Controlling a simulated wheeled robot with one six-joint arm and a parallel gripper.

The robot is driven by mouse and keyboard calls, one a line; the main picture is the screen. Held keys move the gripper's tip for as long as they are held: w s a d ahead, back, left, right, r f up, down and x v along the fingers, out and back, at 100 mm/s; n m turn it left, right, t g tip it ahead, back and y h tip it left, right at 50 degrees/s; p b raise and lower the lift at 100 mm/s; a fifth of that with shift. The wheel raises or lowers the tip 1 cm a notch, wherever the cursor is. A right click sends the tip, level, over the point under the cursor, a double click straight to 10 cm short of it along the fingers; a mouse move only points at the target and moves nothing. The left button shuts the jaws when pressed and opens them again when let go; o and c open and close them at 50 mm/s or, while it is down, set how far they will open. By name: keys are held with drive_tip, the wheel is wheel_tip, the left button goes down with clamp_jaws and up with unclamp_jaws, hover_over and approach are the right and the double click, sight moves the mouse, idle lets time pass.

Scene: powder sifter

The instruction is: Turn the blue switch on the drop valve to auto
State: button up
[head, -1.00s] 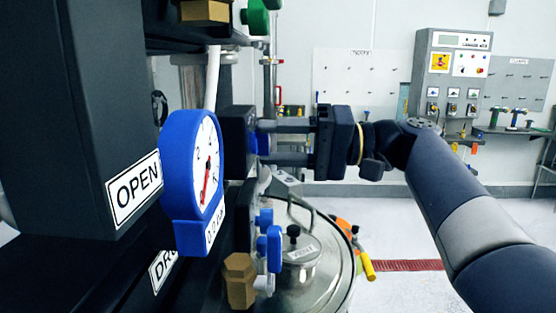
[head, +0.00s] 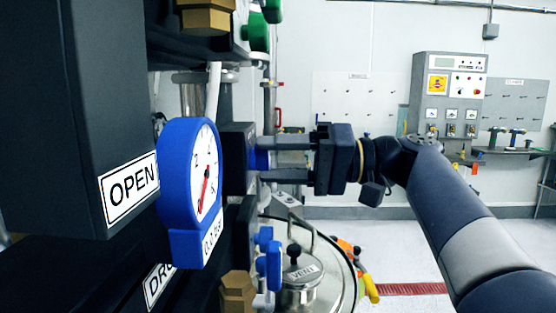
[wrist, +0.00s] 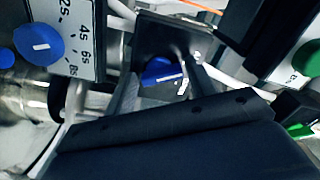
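A black box (head: 236,150) behind the blue gauge carries a blue switch (head: 262,160) on its right face. In the wrist view the blue switch (wrist: 158,71) is a round knob with a white mark, on the dark face of the box. My gripper (head: 268,159) reaches in from the right, with one finger above the switch and one below. In the wrist view the fingers stand on either side of the knob, with small gaps showing, so it looks open around it. Exact contact is hard to tell. A label by the knob is mostly hidden.
The blue dial gauge (head: 192,180) and the OPEN-labelled dark housing (head: 75,110) stand close on the left. A blue valve handle (head: 273,262) and a metal vessel lid (head: 325,270) lie below my gripper. A second blue knob (wrist: 38,43) sits beside a times label.

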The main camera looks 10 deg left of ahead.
drive_tip(key=shift+o, duration=1.3)
drive_tip(key=shift+d, duration=0.1)
drive_tip(key=d, duration=1)
drive_tip(key=shift+w+d, duration=0.3)
drive_tip(key=shift+d, duration=0.05)
drive_tip(key=shift+a, duration=0.1)
drive_tip(key=a, duration=1)
drive_tip(key=shift+s+a, duration=0.3)
drive_tip(key=shift+a, duration=0.05)
drive_tip(key=shift+d, duration=0.1)
